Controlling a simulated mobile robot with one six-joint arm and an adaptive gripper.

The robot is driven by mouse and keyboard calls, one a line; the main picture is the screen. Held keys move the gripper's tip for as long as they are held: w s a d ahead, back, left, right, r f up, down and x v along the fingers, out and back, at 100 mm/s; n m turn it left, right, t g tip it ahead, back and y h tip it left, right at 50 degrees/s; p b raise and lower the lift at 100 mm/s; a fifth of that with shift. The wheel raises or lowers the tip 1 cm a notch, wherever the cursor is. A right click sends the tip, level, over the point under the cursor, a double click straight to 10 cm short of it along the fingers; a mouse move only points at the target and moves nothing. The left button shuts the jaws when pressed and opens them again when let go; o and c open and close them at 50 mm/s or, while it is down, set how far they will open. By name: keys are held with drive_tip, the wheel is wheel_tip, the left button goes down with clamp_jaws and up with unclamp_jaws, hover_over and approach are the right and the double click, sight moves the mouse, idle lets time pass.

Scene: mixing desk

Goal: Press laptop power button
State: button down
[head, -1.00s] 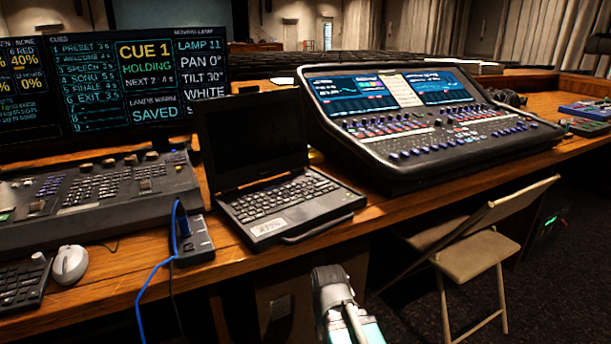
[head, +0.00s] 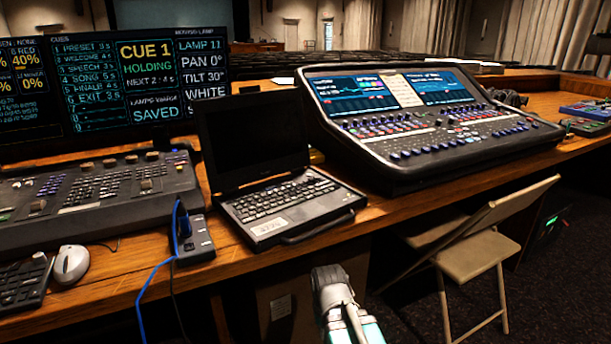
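A black laptop (head: 275,165) stands open on the wooden desk, between a lighting console and a larger mixing desk. Its screen (head: 252,140) is dark. Its keyboard (head: 281,198) faces up, with a pale sticker near the front left corner. I cannot make out the power button at this size. Part of my arm shows at the bottom centre, in front of the desk and below the laptop, apart from it. The fingertips of my gripper cannot be made out.
The mixing desk (head: 425,125) stands close on the laptop's right. The lighting console (head: 95,195) and a small box with a blue cable (head: 195,240) are on its left. A white mouse (head: 71,264) lies further left. A folding chair (head: 474,255) stands in front of the desk at right.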

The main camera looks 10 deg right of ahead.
idle(0.4)
drive_tip(key=shift+w+r+p, duration=0.15)
drive_tip(key=shift+r+p, duration=0.75)
